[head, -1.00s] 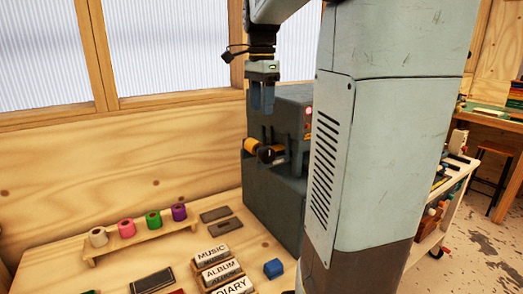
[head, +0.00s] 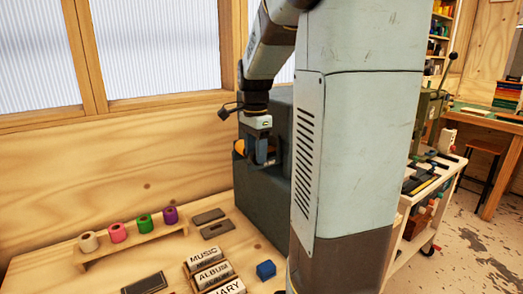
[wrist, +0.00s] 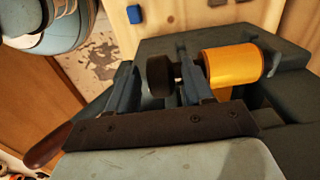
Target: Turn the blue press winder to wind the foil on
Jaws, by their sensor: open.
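The dark blue-grey press (head: 262,205) stands at the right end of the bench, partly behind my arm. A gold-orange foil roll (wrist: 232,67) sits on its spindle; a bit of the roll also shows in the head view (head: 239,146). The winder (wrist: 158,75) is a round dark knob at the roll's left end in the wrist view. My gripper (wrist: 157,88) is open, with one finger on each side of the knob and some gap showing. Whether either finger touches it I cannot tell. In the head view my gripper (head: 264,150) hides the knob.
A wooden rack with white, pink, green and purple rolls (head: 144,221) stands at the left. Lettered blocks (head: 213,275), a blue block (head: 266,270) and dark flat pieces (head: 209,217) lie on the bench. A brown-tipped lever (wrist: 45,147) shows beside my gripper.

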